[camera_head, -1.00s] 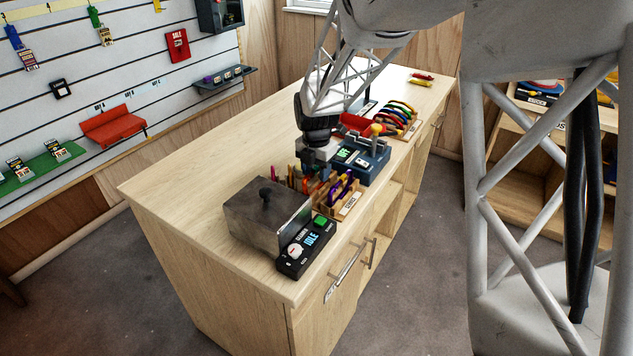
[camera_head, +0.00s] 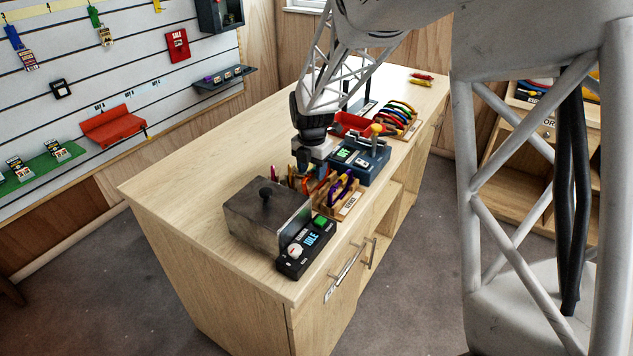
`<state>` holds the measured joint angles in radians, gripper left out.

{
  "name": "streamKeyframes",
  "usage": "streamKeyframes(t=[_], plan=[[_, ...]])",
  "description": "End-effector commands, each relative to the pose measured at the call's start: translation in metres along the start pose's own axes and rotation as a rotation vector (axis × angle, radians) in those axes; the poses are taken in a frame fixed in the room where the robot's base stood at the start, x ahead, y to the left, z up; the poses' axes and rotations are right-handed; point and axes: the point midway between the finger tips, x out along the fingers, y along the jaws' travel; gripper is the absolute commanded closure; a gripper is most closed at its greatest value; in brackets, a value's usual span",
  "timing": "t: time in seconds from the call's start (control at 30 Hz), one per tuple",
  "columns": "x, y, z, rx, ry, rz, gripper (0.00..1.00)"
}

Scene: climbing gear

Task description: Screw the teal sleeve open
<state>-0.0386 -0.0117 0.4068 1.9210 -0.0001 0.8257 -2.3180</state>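My gripper (camera_head: 302,166) points down over the counter, just above and behind the rack of carabiners and left of the blue device. Its fingertips are small and partly hidden among the coloured items, so I cannot tell whether they are open or shut. A wooden rack (camera_head: 350,207) holds several colourful carabiners (camera_head: 335,188), orange, purple and yellow among them. I cannot make out a teal sleeve in this view. A blue device (camera_head: 362,165) with a lit green display stands right of my gripper.
A grey metal box (camera_head: 262,218) with a black knob stands at the counter's near end. A black control unit (camera_head: 305,250) reading IDLE is beside it. Coloured carabiners (camera_head: 399,118) and a red tray (camera_head: 352,122) lie farther back. The counter's left side (camera_head: 215,180) is clear.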

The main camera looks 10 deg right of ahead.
Motion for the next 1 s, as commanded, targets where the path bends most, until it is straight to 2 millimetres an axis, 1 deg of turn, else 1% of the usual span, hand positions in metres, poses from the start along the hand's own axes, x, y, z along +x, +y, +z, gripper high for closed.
streamKeyframes(t=[1.0], plan=[[-0.022, 0.0, 0.0, 0.0, 0.0, 0.0, 0.53]])
